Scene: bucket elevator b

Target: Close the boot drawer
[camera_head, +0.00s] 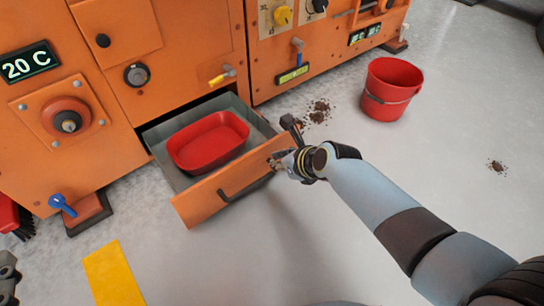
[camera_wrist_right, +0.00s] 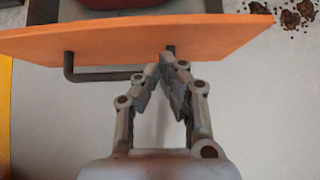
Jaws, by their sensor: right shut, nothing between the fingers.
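The boot drawer (camera_head: 225,194) stands pulled out of the orange machine, with an orange front, grey inner walls and a dark bar handle (camera_head: 245,188). A red tray (camera_head: 209,142) sits inside it. My right gripper (camera_head: 276,162) is at the right part of the drawer front. In the right wrist view my right gripper (camera_wrist_right: 167,63) is shut and empty, its tips close to the right end of the handle (camera_wrist_right: 100,75); I cannot tell whether they touch. Grey jointed parts at the lower left edge of the head view look like my left gripper (camera_head: 8,276), mostly cut off.
A red bucket (camera_head: 390,90) stands on the floor to the right. Dark spilled material (camera_head: 318,111) lies near the machine, with another small patch (camera_head: 497,166) further right. A yellow floor strip (camera_head: 113,274) lies at lower left. The floor before the drawer is clear.

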